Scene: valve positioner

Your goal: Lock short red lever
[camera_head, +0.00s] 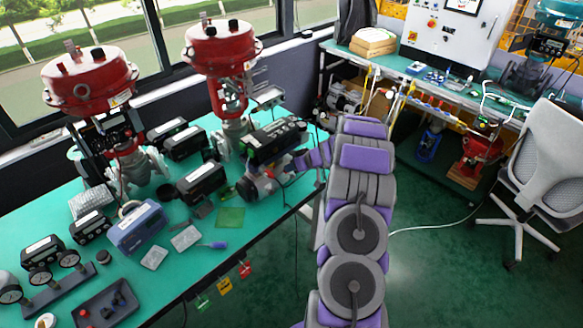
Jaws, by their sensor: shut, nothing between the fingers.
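My arm rises through the middle of the picture and bends left at its top. My gripper (299,164) is small in view at the right end of the green workbench (228,217). It is shut and empty, beside a black positioner box (272,143) and a grey device (262,186) below it. I cannot tell whether it touches either. I cannot make out a short red lever for certain. Small red tag-like pieces (245,269) hang at the bench's front edge. My arm may hide parts of the bench's right end.
Two red-topped valves (90,82) (222,48) stand along the window side. Several black instrument boxes, a blue-grey box (139,228) and a dark tray (106,303) crowd the bench. A second bench (400,70) and an office chair (548,160) stand at right, with open floor (455,270) before them.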

